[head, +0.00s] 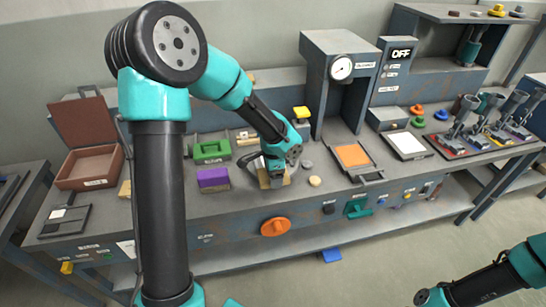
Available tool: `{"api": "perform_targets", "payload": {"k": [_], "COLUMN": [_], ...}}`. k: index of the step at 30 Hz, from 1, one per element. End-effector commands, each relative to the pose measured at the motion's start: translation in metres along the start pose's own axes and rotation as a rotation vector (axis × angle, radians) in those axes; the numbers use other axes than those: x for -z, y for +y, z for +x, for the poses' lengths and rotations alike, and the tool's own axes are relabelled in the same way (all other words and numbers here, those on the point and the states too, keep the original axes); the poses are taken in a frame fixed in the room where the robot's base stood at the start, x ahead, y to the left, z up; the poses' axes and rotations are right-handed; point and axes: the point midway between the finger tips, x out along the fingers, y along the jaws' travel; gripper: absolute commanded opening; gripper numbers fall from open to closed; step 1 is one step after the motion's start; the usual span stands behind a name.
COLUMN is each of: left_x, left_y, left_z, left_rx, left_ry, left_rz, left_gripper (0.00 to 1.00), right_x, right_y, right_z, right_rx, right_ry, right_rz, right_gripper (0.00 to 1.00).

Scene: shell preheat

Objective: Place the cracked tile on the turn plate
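My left gripper (274,178) points down over the bench, just behind its front edge, at a small tan block or plate (263,181). The wrist covers part of this piece, and I cannot tell whether the fingers touch or hold it. I cannot pick out a crack on any tile. An orange square (353,156) lies in a dark tray to the right, and a white square (408,145) lies in another tray beyond it. I cannot tell which surface is the turn plate. My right arm's end (425,297) is low at the right, away from the bench; its fingers are unclear.
A purple box (213,180) and a green box (212,150) stand left of my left gripper. An open brown case (92,168) is at far left. A press with a gauge (337,75) rises behind. An orange knob (275,227) is on the bench front.

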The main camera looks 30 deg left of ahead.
Motion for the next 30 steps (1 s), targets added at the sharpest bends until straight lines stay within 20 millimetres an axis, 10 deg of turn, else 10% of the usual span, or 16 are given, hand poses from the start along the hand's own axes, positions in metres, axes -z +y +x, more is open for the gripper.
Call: {"api": "perform_targets", "payload": {"k": [18, 30], "left_x": [0.026, 0.030], "left_y": [-0.122, -0.141], "left_z": [0.012, 0.013], "left_rx": [0.002, 0.001], "left_ry": [0.002, 0.001], "left_rz": [-0.002, 0.002], "left_gripper": [0.50, 0.50], "right_x": [0.000, 0.000], "right_y": [0.000, 0.000], "right_z": [0.000, 0.000], "right_rx": [0.000, 0.000], "right_ry": [0.000, 0.000], "right_rz": [0.000, 0.000], "right_gripper": [0.43, 0.43]}}
